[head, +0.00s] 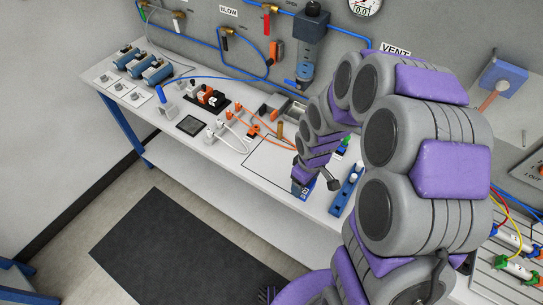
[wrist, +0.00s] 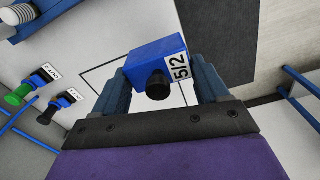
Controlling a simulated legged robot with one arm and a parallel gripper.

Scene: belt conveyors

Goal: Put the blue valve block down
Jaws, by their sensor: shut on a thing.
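The blue valve block (wrist: 150,58) shows in the wrist view, with a white "5/2" label and a black round knob. It sits between the two fingers of my gripper (wrist: 163,72), which is shut on it. In the head view my gripper (head: 303,187) is low at the front part of the white bench (head: 215,150), just right of a thin black outlined rectangle (head: 262,160). The outline also shows behind the block in the wrist view (wrist: 95,72). My arm hides part of the bench there. I cannot tell whether the block touches the bench.
A blue rail with white fittings (head: 347,190) lies right of my gripper. Orange and white cables and connectors (head: 240,128) lie left of the outline. Valves and a blue air line (head: 240,65) run along the back panel. A dark mat (head: 180,245) covers the floor.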

